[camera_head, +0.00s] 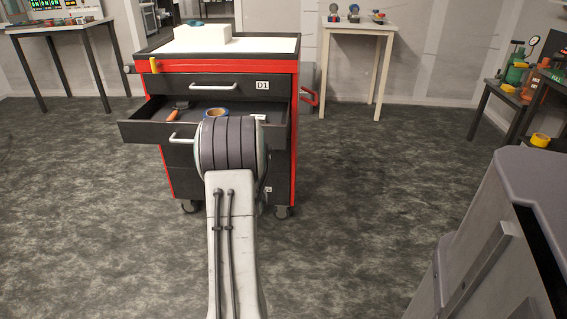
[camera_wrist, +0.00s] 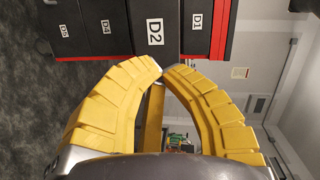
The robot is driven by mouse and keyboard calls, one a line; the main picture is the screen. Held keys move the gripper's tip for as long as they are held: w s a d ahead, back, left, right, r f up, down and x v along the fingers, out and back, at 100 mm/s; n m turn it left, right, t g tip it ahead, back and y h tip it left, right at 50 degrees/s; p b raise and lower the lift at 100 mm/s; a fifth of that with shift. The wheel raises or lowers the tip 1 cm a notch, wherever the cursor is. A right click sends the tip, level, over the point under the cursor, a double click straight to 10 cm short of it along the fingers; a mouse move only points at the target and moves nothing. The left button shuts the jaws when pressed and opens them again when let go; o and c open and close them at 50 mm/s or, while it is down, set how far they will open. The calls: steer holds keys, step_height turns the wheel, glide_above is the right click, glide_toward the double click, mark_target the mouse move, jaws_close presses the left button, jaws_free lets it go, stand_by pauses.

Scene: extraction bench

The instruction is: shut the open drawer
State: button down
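The open drawer (camera_head: 145,131) is the second one down in a red and black cabinet (camera_head: 302,80). It is pulled out toward me, and its silver handle (camera_head: 181,139) shows left of my arm. In the wrist view, turned sideways, its black front bears the label D2 (camera_wrist: 155,32). My gripper (camera_wrist: 162,70) has yellow fingers whose tips nearly meet just in front of the D2 front. In the head view my arm hides the gripper and part of the drawer front.
The D1 drawer (camera_head: 222,87) above is shut. A white box (camera_head: 202,33) stands on the cabinet. Tables stand left, behind and right. The floor (camera_head: 370,185) around is clear.

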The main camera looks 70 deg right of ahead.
steer(key=s+d+f+m+g+h+b, duration=0.25)
steer(key=s+d+f+m, duration=0.2)
steer(key=s, duration=0.35)
steer(key=b, duration=0.9)
glide_toward(285, 142)
steer(key=shift+n+t, duration=0.25)
steer(key=shift+n, duration=0.1)
steer(key=x, duration=0.4)
steer(key=shift+d+f, duration=0.3)
steer(key=shift+f, duration=0.1)
steer(key=shift+b+x, duration=0.85)
steer(key=shift+b, duration=0.1)
steer(key=shift+d+r, duration=0.25)
steer(key=shift+w+d, duration=0.2)
steer(key=shift+d, duration=0.4)
steer(key=shift+d, duration=0.1)
steer(key=shift+d, duration=0.1)
